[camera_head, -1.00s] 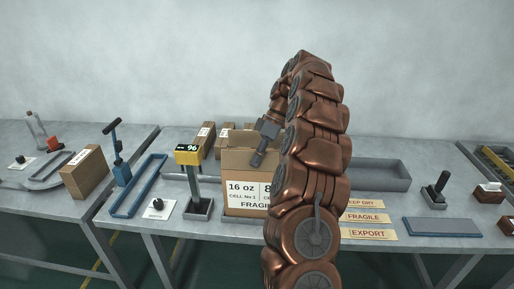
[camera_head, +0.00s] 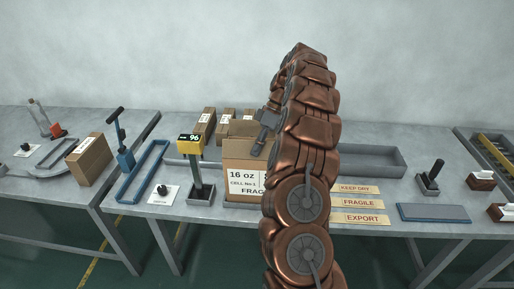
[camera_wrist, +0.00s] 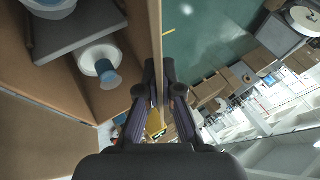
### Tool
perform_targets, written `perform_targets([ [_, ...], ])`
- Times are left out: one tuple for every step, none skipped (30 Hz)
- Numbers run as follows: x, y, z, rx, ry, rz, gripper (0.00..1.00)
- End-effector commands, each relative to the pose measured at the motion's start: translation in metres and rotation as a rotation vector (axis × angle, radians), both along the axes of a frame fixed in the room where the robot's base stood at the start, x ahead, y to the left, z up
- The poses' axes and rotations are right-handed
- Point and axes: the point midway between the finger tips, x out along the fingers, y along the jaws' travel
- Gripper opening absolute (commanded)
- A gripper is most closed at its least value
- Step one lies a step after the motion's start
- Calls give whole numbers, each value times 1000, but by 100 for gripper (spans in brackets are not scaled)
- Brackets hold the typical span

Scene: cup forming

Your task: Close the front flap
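The open cardboard box (camera_head: 240,185) stands on the middle table with its printed front facing me. Its front flap (camera_head: 238,149) appears to stand upright above the printed face. My gripper (camera_head: 258,148) points down at the top front edge, partly hidden by my arm. In the wrist view, the flap (camera_wrist: 156,25) shows as a thin cardboard edge between the two fingers of my gripper (camera_wrist: 160,75), which look pressed on its sides. Left of it is the box's inside, with a white and blue item (camera_wrist: 100,65) and a grey panel (camera_wrist: 75,35).
A yellow display post (camera_head: 190,145) stands left of the box, beside a blue frame (camera_head: 142,172). Several smaller cartons (camera_head: 205,125) stand behind. A grey tray (camera_head: 370,160) is at right. Label plates (camera_head: 360,203) and a blue-grey plate (camera_head: 433,213) lie in front.

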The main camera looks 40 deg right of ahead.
Motion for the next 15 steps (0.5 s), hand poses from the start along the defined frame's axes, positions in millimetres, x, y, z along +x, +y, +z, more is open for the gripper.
perform_targets([
  [0,0,0,0,0,0,0],
  [0,0,0,0,0,0,5],
  [0,0,0,0,0,0,9],
  [0,0,0,-1,-1,0,12],
  [0,0,0,0,0,0,15],
  [0,0,0,0,0,0,19],
  [0,0,0,0,0,0,22],
  [0,0,0,0,0,0,25],
  [0,0,0,0,0,0,29],
  [0,0,0,0,0,0,29],
  [0,0,0,0,0,0,29],
  [0,0,0,0,0,0,29],
  [0,0,0,-1,-1,0,29],
  [0,0,0,0,0,0,29],
  [0,0,0,0,0,0,29],
])
